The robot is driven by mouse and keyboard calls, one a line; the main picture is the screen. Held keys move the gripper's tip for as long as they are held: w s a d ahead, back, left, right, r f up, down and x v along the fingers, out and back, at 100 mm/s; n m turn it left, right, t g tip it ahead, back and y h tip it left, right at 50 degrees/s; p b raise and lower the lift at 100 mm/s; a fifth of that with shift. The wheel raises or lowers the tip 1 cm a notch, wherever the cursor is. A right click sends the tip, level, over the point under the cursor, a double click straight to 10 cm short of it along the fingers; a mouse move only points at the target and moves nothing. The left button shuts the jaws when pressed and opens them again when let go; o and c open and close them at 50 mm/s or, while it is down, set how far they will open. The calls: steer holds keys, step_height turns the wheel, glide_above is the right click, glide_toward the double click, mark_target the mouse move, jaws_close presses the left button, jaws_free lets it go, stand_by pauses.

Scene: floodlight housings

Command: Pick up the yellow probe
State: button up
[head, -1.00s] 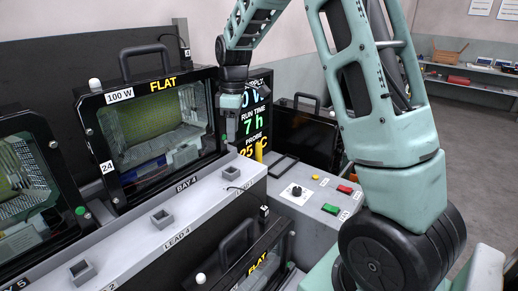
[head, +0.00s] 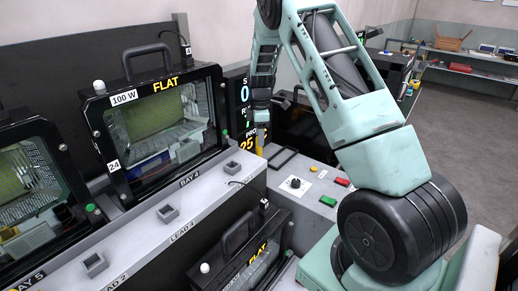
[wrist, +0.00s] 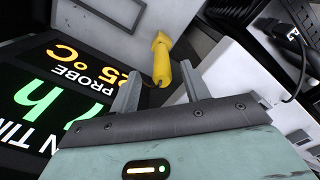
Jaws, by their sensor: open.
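The yellow probe (head: 260,139) stands upright beside the display panel in the head view, at the back of the grey console. In the wrist view the yellow probe (wrist: 161,62) shows just beyond and between my fingertips. My gripper (head: 262,118) is above the probe in the head view, with its fingers hard to make out there. In the wrist view my gripper (wrist: 160,74) is open, one finger on each side of the probe's line. I cannot tell whether either finger touches it.
The lit display panel (wrist: 62,88) is close on the left in the wrist view. A floodlight housing (head: 160,125) stands left of my gripper. The console carries a black knob (head: 295,183), a red button (head: 342,182) and a green button (head: 328,201). A black cable (wrist: 291,40) lies at right.

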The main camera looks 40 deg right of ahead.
mark_target(259, 149)
steer(key=shift+a+f+p, duration=0.2)
steer(key=shift+f+p, duration=1.2)
steer(key=shift+f, duration=1.65)
jaws_close()
